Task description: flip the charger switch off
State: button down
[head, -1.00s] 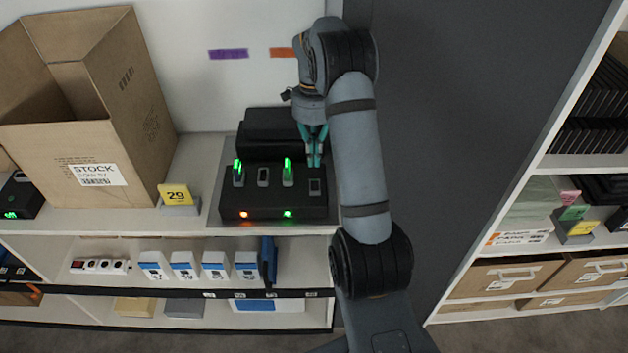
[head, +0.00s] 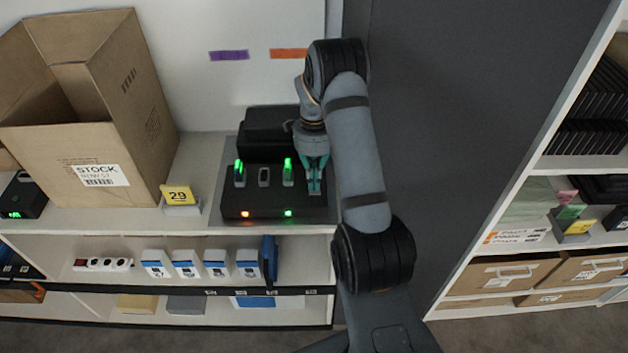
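The charger (head: 263,206) is a black block on the upper shelf in the head view. It has several slots on top; two hold grey units with lit green tops (head: 239,174) (head: 288,172). An orange-red light (head: 245,214) and a green light (head: 288,213) glow on its front. My gripper (head: 315,189), with teal fingers, points down over the charger's right end, covering most of the rightmost slot or switch there. Its fingertips are close together; whether they touch the charger or hold anything is too small to tell.
An open cardboard carton (head: 85,140) and a yellow "29" sign (head: 178,195) stand left of the charger. A black case (head: 268,132) lies behind it. A grey panel (head: 450,130) rises to the right. A power strip with a red switch (head: 103,265) lies on the shelf below.

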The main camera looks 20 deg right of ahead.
jog(key=shift+s+f+b, duration=0.1)
jog(key=shift+f+b, duration=0.5)
jog(key=shift+b, duration=0.1)
jog(key=shift+s+a+r, duration=0.1)
jog(key=shift+s+r, duration=0.1)
jog(key=shift+r, duration=0.15)
jog(key=shift+w, duration=0.1)
jog(key=shift+w, duration=0.1)
jog(key=shift+w+d+r+p, duration=0.15)
jog(key=shift+w+d+p, duration=0.15)
jog(key=shift+w+p, duration=0.35)
jog(key=shift+r, duration=0.1)
notch_tip(320, 180, up, 14)
jog(key=s, duration=0.1)
jog(key=shift+s+a, duration=0.3)
